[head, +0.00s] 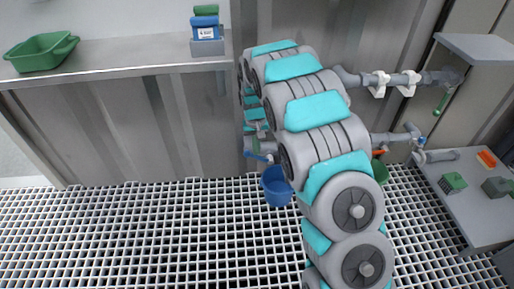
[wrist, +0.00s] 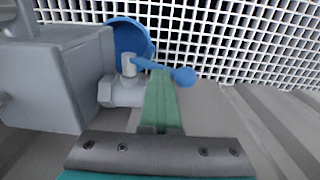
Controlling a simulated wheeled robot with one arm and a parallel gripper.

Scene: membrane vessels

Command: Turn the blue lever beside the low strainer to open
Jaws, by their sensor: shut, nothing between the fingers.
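The blue lever (wrist: 170,70) has a round ball end and sits on a stem on a grey valve body (wrist: 122,92) in the wrist view. It points to the right, across the valve. In the head view the lever (head: 258,157) shows low, just left of my arm. The grey block at the left (wrist: 55,80) of the wrist view joins the valve; I cannot tell if it is the strainer. My gripper (wrist: 160,74) is shut and empty, its green fingers reaching up to the lever's near side. I cannot tell whether they touch it.
A blue bucket (head: 277,187) stands on the white grating (head: 150,230) below the lever. A bench with a green tray (head: 42,52) is at left. Pipes (head: 395,80) and a grey table (head: 470,200) are at right. The grating at left is clear.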

